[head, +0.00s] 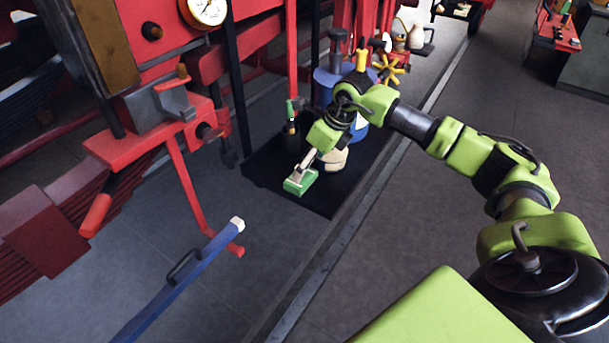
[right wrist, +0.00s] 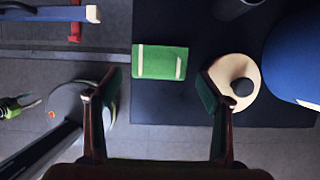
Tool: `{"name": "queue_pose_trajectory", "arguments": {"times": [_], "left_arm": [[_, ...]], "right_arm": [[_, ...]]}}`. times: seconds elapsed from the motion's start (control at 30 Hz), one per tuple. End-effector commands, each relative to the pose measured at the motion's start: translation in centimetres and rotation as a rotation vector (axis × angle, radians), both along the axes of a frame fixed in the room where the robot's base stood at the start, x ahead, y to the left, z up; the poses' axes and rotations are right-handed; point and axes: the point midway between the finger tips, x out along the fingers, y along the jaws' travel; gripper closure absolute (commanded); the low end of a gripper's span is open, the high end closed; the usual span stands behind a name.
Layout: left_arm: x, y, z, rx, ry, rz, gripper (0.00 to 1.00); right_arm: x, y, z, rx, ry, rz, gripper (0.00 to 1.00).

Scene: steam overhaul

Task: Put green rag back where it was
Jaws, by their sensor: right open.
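The green rag (head: 300,181) is a small folded rectangle with pale stripes. It lies flat at the near edge of the black mat (head: 325,195). In the right wrist view the rag (right wrist: 160,62) shows just beyond the gap between my fingers. My right gripper (head: 306,160) is open above the rag. In the right wrist view the gripper (right wrist: 162,80) has its two fingers spread wide on either side, with nothing held. My left gripper cannot be made out in either view.
A cream round object (right wrist: 233,82) and a blue drum (right wrist: 293,60) stand right beside my right gripper. A dark bottle with a green top (head: 291,118) stands behind. A blue bar (head: 185,282) and red machinery (head: 190,120) are at left.

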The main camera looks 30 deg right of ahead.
Motion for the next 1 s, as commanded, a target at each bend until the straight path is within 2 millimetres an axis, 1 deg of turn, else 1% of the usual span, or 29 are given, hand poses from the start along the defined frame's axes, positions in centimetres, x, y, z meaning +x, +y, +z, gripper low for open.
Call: {"name": "queue_pose_trajectory", "arguments": {"times": [0.03, 0.1, 0.2, 0.3, 0.4, 0.53, 1.0], "left_arm": [[0.0, 0.0, -0.8, 0.0, 0.0, 0.0, 0.6], [0.0, 0.0, -1.2, 0.0, 0.0, 0.0, 0.6], [0.0, 0.0, -1.6, 0.0, 0.0, 0.0, 0.6], [0.0, 0.0, -1.9, 0.0, 0.0, 0.0, 0.6], [0.0, 0.0, -2.0, 0.0, 0.0, 0.0, 0.6], [0.0, 0.0, -2.0, 0.0, 0.0, 0.0, 0.6], [0.0, 0.0, -1.9, 0.0, 0.0, 0.0, 0.6]], "right_arm": [[-0.3, -0.3, 0.7, -0.003, -0.004, 0.0, 0.28], [-0.8, -0.5, 2.2, -0.003, -0.004, 0.0, 0.28], [-1.5, -0.7, 3.8, -0.002, -0.003, 0.0, 0.28], [-1.9, -0.8, 5.0, 0.0, -0.001, 0.0, 0.28], [-2.2, -0.9, 5.7, 0.0, 0.0, 0.001, 0.28], [-2.3, -0.9, 6.0, -0.001, 0.001, 0.001, 0.28], [-2.3, -0.9, 5.9, 0.0, 0.001, 0.0, 0.28]]}}
